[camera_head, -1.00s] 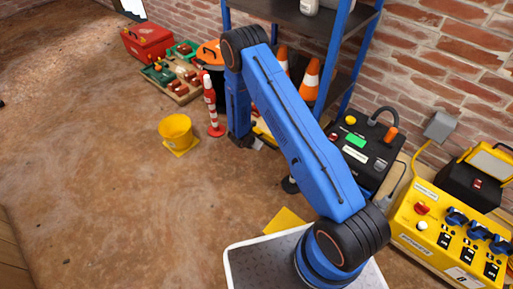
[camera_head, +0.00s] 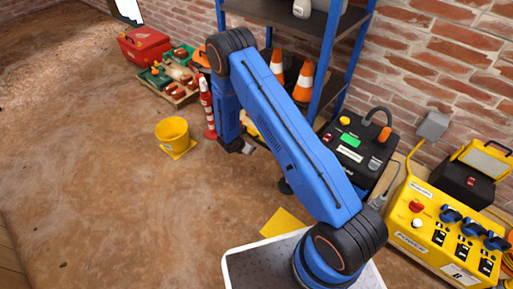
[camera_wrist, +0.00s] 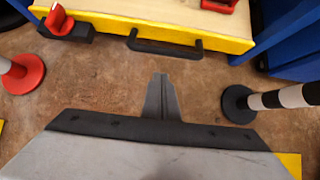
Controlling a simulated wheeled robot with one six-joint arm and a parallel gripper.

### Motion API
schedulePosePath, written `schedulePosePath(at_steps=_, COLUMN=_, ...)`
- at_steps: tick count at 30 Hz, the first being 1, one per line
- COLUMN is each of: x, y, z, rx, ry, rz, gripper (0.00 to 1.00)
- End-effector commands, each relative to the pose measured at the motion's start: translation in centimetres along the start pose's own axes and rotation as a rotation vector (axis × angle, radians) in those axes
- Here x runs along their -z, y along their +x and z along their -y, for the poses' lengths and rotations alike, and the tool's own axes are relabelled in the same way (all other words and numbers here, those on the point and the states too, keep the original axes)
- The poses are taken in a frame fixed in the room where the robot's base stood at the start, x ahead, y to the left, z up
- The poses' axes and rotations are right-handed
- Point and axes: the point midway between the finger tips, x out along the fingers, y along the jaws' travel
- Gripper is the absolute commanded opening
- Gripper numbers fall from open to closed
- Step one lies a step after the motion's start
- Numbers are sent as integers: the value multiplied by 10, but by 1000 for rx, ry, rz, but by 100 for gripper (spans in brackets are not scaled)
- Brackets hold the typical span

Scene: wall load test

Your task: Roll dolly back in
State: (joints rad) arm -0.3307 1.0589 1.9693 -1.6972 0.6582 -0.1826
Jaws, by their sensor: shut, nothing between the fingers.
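The dolly, a low platform with a pale wooden top and yellow edge, shows at the top of the wrist view (camera_wrist: 200,25). Its black bar handle (camera_wrist: 165,43) faces my gripper. In the head view only a small yellow piece of it (camera_head: 251,128) shows behind my arm. My gripper is shut and empty, with its fingertips (camera_wrist: 161,78) pointing at the handle across a strip of bare floor. They look apart from the handle. In the head view my gripper (camera_head: 241,147) hangs low in front of the blue shelf, partly hidden by my arm.
A red-and-white post (camera_head: 208,108) stands left of my gripper and a black-and-white post (camera_wrist: 285,97) right of it. A yellow bucket (camera_head: 173,131) is farther left. A blue shelf (camera_head: 330,55) with cones, a black box (camera_head: 356,150) and a yellow power box (camera_head: 430,225) line the wall.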

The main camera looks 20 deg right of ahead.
Motion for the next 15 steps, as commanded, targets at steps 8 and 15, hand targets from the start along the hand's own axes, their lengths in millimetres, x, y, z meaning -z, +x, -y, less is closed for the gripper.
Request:
schedulePosePath(at_steps=8, x=-1, y=-56, z=-1, rx=-3, ry=1, rz=0, gripper=0)
schedulePosePath(at_steps=15, x=0, y=-82, z=0, rx=-2, ry=0, rz=-1, gripper=0)
